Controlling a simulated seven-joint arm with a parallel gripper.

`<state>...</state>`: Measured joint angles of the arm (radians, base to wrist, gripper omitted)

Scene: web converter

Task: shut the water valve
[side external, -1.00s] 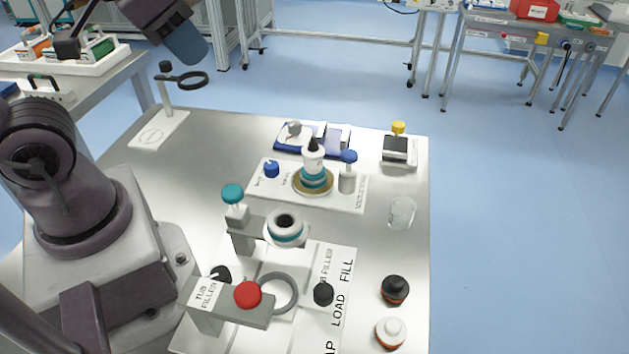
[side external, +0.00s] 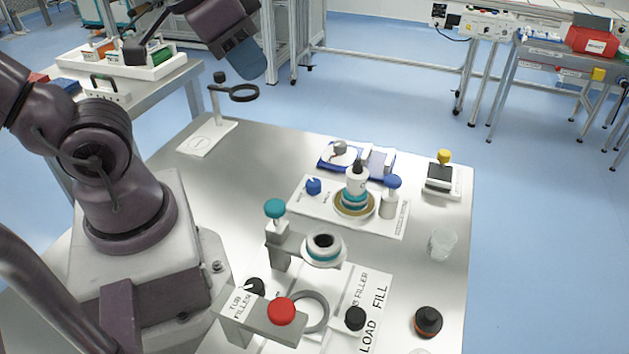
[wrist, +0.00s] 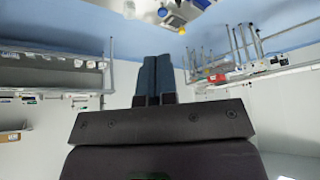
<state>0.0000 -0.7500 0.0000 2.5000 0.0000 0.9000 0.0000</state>
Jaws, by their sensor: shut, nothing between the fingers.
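A small blue knob (side external: 313,186) stands at the left end of a white labelled plate (side external: 300,209) on the steel table; its small label is unreadable, so I cannot tell for sure that it is the water valve. A second blue knob (side external: 391,181) tops a grey post at the plate's right end. Between them a white-and-teal bottle (side external: 356,190) stands on a round gold base. My gripper (side external: 252,74) is high at the back left, well away from both knobs. In the wrist view its dark blue fingers (wrist: 155,75) are together and empty.
A ring stand (side external: 239,93) rises at the table's back left, close below my gripper in the picture. A teal knob (side external: 275,208), a red button (side external: 281,311) and a filler ring (side external: 312,311) stand in front. A clear cup (side external: 442,244) sits at right.

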